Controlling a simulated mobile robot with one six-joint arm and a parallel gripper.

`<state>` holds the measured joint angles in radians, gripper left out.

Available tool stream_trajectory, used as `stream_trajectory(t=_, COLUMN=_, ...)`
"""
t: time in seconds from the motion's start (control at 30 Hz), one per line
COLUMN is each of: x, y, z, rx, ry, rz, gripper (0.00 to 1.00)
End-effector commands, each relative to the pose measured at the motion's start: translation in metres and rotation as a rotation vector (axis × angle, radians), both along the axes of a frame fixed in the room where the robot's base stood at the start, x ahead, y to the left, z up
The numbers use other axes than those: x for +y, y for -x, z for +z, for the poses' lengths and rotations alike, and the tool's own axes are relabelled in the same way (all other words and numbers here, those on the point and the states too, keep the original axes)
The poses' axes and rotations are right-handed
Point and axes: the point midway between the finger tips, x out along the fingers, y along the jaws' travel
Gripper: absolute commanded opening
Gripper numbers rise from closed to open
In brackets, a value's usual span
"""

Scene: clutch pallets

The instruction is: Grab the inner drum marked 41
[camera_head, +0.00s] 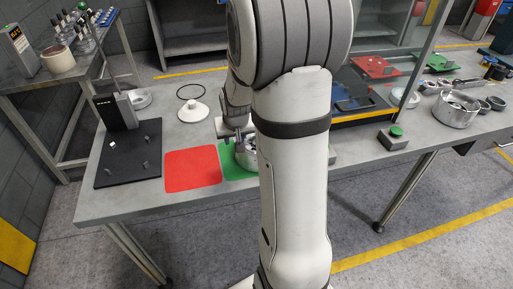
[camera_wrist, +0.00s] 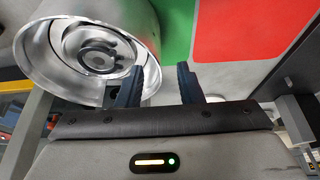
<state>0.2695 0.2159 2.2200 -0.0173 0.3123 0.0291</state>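A shiny metal drum (camera_head: 243,158) stands on the green mat (camera_head: 232,172), partly hidden behind my arm. In the wrist view the drum (camera_wrist: 40,75) fills the upper left, with its round opening and a grey ringed part inside it. No number 41 can be read on it. My gripper (camera_wrist: 160,82) is open, its two dark fingers apart. One finger overlaps the drum's near rim and the other is outside the rim, over the table. I cannot tell whether either finger touches it. In the head view my gripper (camera_head: 236,135) is just above the drum.
A red mat (camera_head: 192,168) lies left of the green one. A black plate with a post (camera_head: 125,160) is at the left end of the table. A white cone-shaped part (camera_head: 193,111) and a green-button box (camera_head: 393,137) are also on the table. More metal drums (camera_head: 454,110) stand right.

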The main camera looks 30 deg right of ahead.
Motion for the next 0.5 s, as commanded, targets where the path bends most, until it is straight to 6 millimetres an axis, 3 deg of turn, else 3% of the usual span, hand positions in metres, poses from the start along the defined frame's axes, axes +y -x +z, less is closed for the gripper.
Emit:
stream_trajectory(t=0.23, x=-0.006, y=-0.012, z=-0.028, rx=0.003, ry=0.0, rz=0.001, gripper=0.33)
stream_trajectory(t=0.5, x=-0.006, y=-0.016, z=-0.035, rx=0.0, ry=-0.001, rz=0.001, gripper=0.33)
